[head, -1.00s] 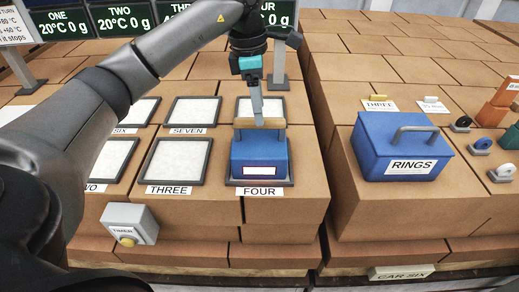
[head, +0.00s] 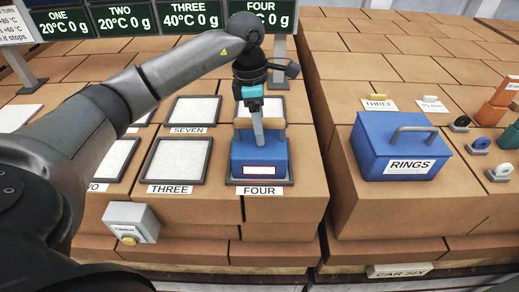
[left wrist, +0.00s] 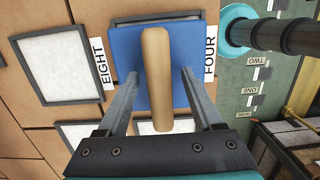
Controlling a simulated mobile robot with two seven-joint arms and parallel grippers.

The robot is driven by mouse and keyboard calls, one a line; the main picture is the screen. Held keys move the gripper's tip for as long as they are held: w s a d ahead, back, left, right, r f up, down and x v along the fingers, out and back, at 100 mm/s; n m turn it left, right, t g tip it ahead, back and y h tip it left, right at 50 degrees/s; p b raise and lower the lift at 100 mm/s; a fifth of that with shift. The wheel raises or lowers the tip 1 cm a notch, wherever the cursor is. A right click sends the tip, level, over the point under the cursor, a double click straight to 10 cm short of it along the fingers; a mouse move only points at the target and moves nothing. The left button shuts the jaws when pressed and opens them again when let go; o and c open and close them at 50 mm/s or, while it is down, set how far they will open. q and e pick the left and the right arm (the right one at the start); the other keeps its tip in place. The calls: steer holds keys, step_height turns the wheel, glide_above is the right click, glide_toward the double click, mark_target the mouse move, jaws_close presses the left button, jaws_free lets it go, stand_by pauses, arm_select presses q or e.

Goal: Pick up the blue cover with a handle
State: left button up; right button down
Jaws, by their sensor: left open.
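A blue cover (head: 258,155) with a wooden bar handle (head: 270,126) sits on the pad labelled FOUR. A pale label with a red edge is on its front. In the left wrist view the blue cover (left wrist: 128,60) lies beneath the handle (left wrist: 155,85). My left gripper (head: 258,138) points down at the handle from above. In the left wrist view my left gripper (left wrist: 158,76) is open, with one finger on each side of the handle and gaps showing between. My right gripper is not in view.
A blue box labelled RINGS (head: 372,163) with a grey handle stands on the right block. A timer box (head: 130,222) is at the front left. Pads THREE (head: 176,160) and SEVEN (head: 195,109) lie left of the cover. Display screens (head: 190,15) stand at the back.

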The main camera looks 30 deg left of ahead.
arm_select(q)
steer(key=shift+f, duration=0.2)
stand_by(0.3)
jaws_close()
stand_by(0.3)
stand_by(0.8)
steer(key=shift+w+r, duration=0.15)
steer(key=shift+r, duration=0.05)
